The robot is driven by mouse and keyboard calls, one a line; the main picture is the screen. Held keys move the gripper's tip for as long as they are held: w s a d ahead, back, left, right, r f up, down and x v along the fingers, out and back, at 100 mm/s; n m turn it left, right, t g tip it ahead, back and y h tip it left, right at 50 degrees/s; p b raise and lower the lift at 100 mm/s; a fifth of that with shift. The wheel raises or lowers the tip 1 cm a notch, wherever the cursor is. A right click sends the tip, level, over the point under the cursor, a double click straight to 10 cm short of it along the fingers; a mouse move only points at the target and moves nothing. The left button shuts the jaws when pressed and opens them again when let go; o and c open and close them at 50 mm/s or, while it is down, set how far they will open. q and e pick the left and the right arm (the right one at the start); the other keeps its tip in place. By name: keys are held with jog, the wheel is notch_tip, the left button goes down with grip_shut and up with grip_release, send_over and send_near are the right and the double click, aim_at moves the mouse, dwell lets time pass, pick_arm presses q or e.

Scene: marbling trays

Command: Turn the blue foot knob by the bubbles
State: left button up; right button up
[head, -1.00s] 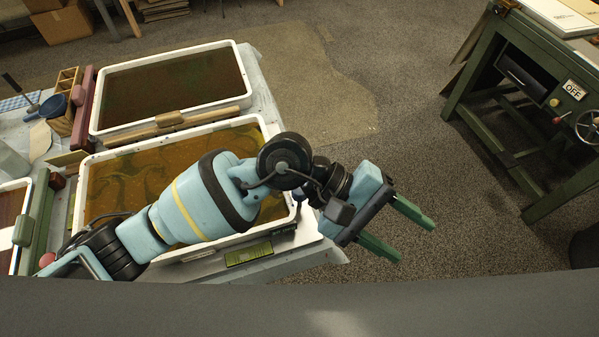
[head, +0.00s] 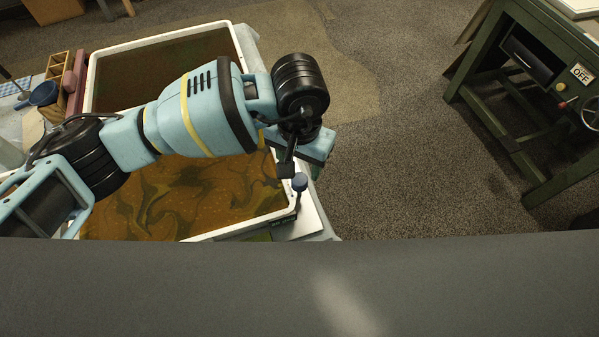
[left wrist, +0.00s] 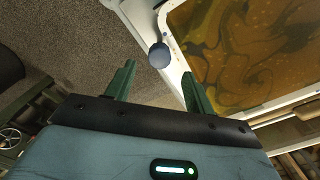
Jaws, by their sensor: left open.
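The blue foot knob (head: 300,182) stands at the right corner of the near white tray (head: 238,229), which holds orange-brown marbled liquid. In the left wrist view the knob (left wrist: 159,55) shows as a round blue top beside the tray's corner. My left gripper (head: 317,172) is just beyond the knob in the head view, its fingers mostly hidden behind my wrist. In the left wrist view its green fingers (left wrist: 158,72) are open and empty, and the knob appears ahead of the gap, apart from the tips. A yellow-green strip (head: 262,237) is mostly hidden; I cannot make out its bubbles.
A second white tray (head: 92,85) with dark liquid lies behind the near one. A green bench (head: 480,60) stands at the right. Open floor (head: 410,170) lies between.

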aim_at(300, 179)
pick_arm(q)
jog(key=shift+f, duration=2.55)
jog(key=shift+c, duration=0.4)
jog(key=c, duration=0.9)
jog(key=shift+n, duration=0.3)
